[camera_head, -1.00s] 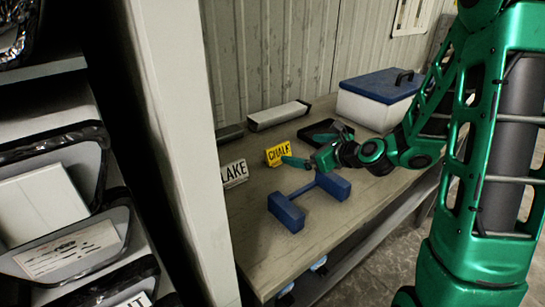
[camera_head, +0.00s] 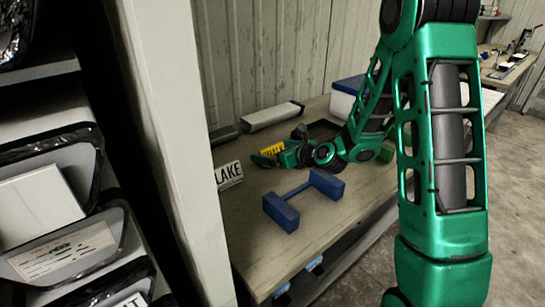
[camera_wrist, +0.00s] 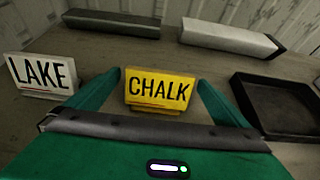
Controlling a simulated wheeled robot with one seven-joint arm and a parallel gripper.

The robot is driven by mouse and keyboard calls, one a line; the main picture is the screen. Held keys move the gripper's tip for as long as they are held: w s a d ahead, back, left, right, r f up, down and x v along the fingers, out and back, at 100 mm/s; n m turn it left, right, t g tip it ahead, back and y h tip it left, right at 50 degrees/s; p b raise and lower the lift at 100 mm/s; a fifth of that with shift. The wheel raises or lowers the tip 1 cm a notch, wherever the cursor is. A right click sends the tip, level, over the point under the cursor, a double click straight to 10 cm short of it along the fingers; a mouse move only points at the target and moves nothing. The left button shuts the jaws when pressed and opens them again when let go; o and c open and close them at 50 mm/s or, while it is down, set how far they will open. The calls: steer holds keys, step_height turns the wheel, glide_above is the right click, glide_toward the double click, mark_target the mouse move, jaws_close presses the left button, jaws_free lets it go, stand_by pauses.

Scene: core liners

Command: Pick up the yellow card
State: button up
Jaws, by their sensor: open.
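The yellow card (camera_wrist: 160,90), marked CHALK, stands upright on the wooden bench. In the wrist view it lies between the two green fingers of my gripper (camera_wrist: 158,88), which are open with a gap on each side of it. In the head view the yellow card (camera_head: 271,149) is partly hidden behind my gripper (camera_head: 268,158). A white card (camera_wrist: 41,74) marked LAKE stands to the left of it; it also shows in the head view (camera_head: 229,174).
A blue dumbbell-shaped block (camera_head: 304,195) lies on the bench in front of my gripper. A black tray (camera_wrist: 280,105) is to the right. A long light bar (camera_wrist: 228,35) lies behind. A blue-lidded box (camera_head: 347,86) is partly hidden by my arm.

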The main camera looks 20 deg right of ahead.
steer(key=shift+w+a+f, duration=0.2)
steer(key=shift+w+f, duration=0.05)
steer(key=shift+w, duration=0.35)
steer(key=c, duration=1.2)
steer(key=shift+o, duration=0.2)
steer(key=shift+r, duration=0.1)
